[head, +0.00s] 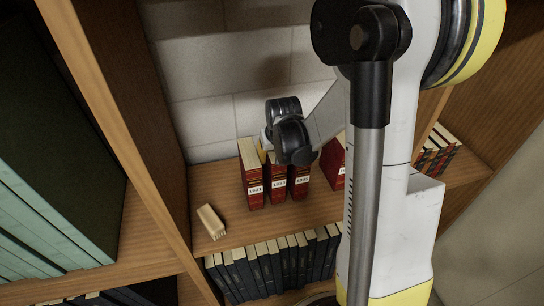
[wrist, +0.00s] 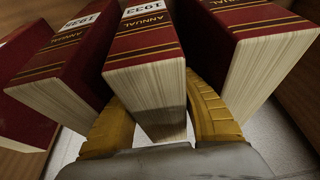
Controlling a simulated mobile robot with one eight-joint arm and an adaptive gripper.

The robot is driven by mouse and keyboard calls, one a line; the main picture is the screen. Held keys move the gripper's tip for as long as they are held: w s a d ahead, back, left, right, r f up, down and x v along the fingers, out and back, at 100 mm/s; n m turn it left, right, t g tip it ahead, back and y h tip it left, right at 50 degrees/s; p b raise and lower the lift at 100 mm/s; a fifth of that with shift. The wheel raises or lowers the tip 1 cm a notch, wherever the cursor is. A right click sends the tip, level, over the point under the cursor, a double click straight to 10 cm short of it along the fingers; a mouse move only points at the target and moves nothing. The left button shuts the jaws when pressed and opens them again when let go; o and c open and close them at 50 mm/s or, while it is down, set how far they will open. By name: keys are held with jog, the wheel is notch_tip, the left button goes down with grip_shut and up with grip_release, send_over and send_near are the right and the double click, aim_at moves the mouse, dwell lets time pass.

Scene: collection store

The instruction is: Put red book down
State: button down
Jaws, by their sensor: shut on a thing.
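My gripper (wrist: 155,90) has its two yellow fingers shut around a red book labelled 1933 (wrist: 148,45), one finger on each side near its page end. In the head view my gripper (head: 287,135) is above and behind the row, its fingers mostly hidden. The held book (head: 277,184) appears upright between a left red book (head: 252,180) and a right red book (head: 301,182), with narrow gaps. Its base looks at or very near the shelf board; contact cannot be told. The neighbours also show in the wrist view, left (wrist: 75,60) and right (wrist: 255,40).
Another red book (head: 336,166) stands farther right, partly behind my arm. A small cream block (head: 211,222) lies on the shelf board (head: 222,190) at left, with bare board around it. Dark books (head: 265,265) fill the shelf below. An upright panel (head: 125,130) bounds the left side.

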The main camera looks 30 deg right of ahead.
jog(key=shift+f, duration=0.1)
jog(key=c, duration=1.2)
grip_release()
jog(key=shift+f, duration=0.1)
jog(key=shift+c, duration=0.2)
jog(key=o, duration=0.4)
jog(key=shift+r, duration=0.2)
jog(key=p+v, duration=0.2)
jog(key=v, duration=1)
jog(key=shift+a+r, duration=0.1)
jog(key=shift+a, duration=0.1)
jog(key=s+a+r+n+t, duration=0.1)
jog(key=s+a+r, duration=0.1)
jog(key=s+a, duration=0.2)
jog(key=s+a+r+n+t, duration=0.1)
jog(key=s+a+r, duration=0.1)
jog(key=s+a, duration=0.3)
jog(key=s+a+r+n+y, duration=0.1)
jog(key=s+a+r, duration=0.1)
jog(key=s+a, duration=0.2)
jog(key=shift+s+a+r+t, duration=0.2)
jog(key=shift+a+r+t, duration=0.1)
jog(key=shift+a+t, duration=0.15)
